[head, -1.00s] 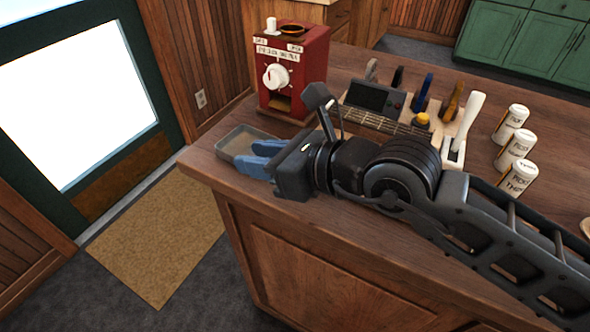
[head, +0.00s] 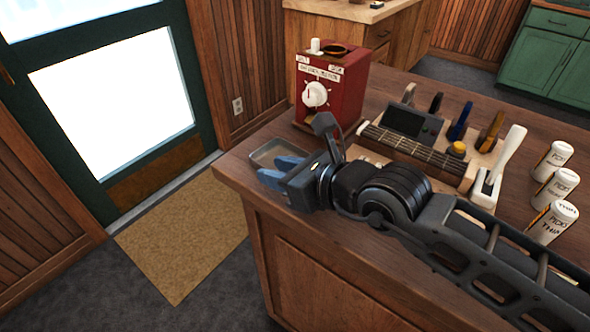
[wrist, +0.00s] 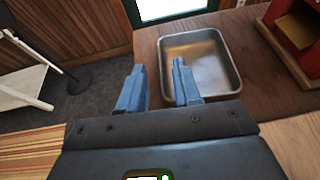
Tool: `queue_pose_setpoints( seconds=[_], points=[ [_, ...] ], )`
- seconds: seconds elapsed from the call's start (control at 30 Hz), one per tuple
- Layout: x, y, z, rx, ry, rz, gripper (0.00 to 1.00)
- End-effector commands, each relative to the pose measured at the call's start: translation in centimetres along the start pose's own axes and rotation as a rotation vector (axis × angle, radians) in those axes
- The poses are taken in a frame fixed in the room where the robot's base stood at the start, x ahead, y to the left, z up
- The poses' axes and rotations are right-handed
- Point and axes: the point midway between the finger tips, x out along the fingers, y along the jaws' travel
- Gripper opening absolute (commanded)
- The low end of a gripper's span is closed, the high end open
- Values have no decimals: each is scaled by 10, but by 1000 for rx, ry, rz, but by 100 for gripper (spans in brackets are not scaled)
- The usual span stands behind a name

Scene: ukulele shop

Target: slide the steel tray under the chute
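The steel tray (head: 265,152) is a shallow, empty rectangular pan near the counter's left corner, in front and to the left of the red dispenser (head: 345,88). It also shows in the wrist view (wrist: 205,82). The chute opening is low on the dispenser's front, and its yellowish inside (wrist: 297,28) shows at the wrist view's upper right. The tray stands apart from the dispenser. My gripper (wrist: 159,68) has its blue fingers spread. One finger is left of the tray; the other overlaps the tray's left wall in the picture. Contact cannot be told. In the head view, my gripper (head: 281,172) partly covers the tray.
The wooden counter (head: 262,188) ends close to the tray at the left and front. A ukulele neck (head: 413,143) on a stand, coloured clamps, and several white cans (head: 553,188) stand to the right. Bare counter lies between tray and dispenser.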

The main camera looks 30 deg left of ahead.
Motion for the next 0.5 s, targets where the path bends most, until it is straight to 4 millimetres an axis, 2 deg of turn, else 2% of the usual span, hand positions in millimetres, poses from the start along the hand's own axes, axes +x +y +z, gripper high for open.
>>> queue_pose_setpoints(
  seconds=[0.2, 0.5],
  points=[
    [18, 0, 0, -1, 0, 0, 33],
    [21, -1, 0, 0, -1, -1, 33]
  ],
)
